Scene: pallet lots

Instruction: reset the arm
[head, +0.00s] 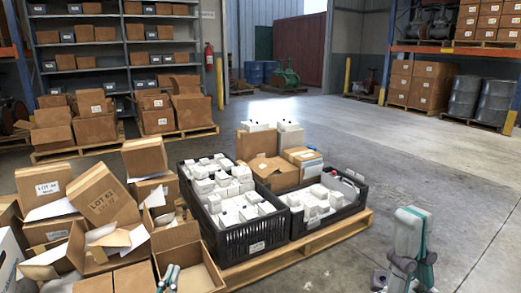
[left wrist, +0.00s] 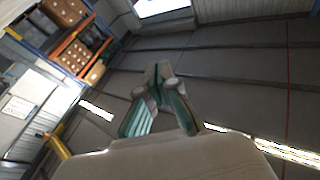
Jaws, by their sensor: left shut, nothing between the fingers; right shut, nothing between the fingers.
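My left gripper (head: 168,278) shows at the bottom edge of the head view, in front of an open cardboard box. In the left wrist view its teal and grey fingers (left wrist: 160,76) come together at the tips with nothing between them. That wrist camera looks up at the roof. My right gripper (head: 408,240), white, teal and grey, stands at the lower right of the head view, over bare floor to the right of the pallet. It is shut and empty.
A pallet (head: 300,248) bears black crates (head: 255,238) of white boxes and some cartons. Piled cardboard boxes (head: 100,195) fill the left. Shelves (head: 125,45) stand behind, a rack (head: 455,50) at right. The grey floor (head: 460,180) at right is clear.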

